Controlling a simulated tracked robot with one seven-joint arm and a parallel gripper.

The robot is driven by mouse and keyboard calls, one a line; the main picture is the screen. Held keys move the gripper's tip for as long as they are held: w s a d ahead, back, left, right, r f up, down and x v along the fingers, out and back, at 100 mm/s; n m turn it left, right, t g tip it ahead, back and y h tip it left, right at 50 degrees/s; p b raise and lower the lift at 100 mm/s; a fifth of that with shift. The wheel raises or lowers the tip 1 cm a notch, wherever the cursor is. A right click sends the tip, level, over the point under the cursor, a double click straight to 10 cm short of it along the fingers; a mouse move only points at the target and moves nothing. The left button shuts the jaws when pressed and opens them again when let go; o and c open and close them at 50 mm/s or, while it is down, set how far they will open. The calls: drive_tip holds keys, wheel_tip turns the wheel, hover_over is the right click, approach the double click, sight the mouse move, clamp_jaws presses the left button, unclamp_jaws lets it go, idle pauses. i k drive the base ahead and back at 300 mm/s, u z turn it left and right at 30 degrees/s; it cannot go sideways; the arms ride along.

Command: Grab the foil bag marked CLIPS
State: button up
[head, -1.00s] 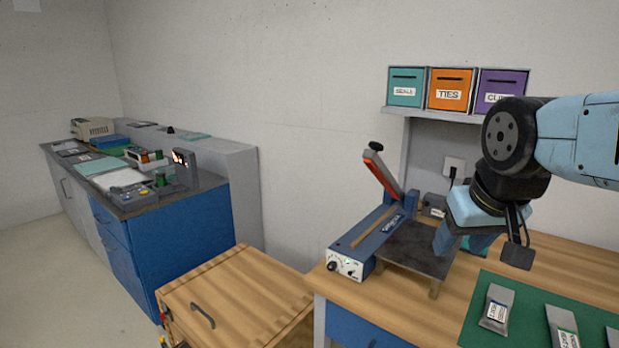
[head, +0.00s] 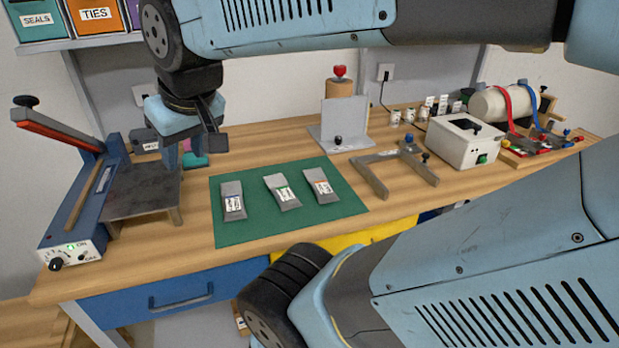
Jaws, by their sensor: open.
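Three grey foil bags lie apart on a green mat (head: 240,236): a left bag with a blue-marked label (head: 232,202), a middle bag with a green-marked label (head: 282,192) and a right bag with an orange-marked label (head: 321,186). The print is too small to read, so I cannot tell which is marked CLIPS. My gripper (head: 178,160) is open and points down at the back of the sealer's dark plate, left of the mat and apart from the bags. Its fingers are partly hidden and I see nothing between them.
A blue sealer (head: 85,205) with a raised red-edged arm stands at left, its dark plate (head: 140,192) beside it. A white box (head: 465,143) stands at right. Labelled bins hang upper left.

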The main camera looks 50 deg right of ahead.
sight(322, 188)
drive_tip(key=z, duration=1.5)
drive_tip(key=k, duration=0.9)
drive_tip(key=i, duration=0.9)
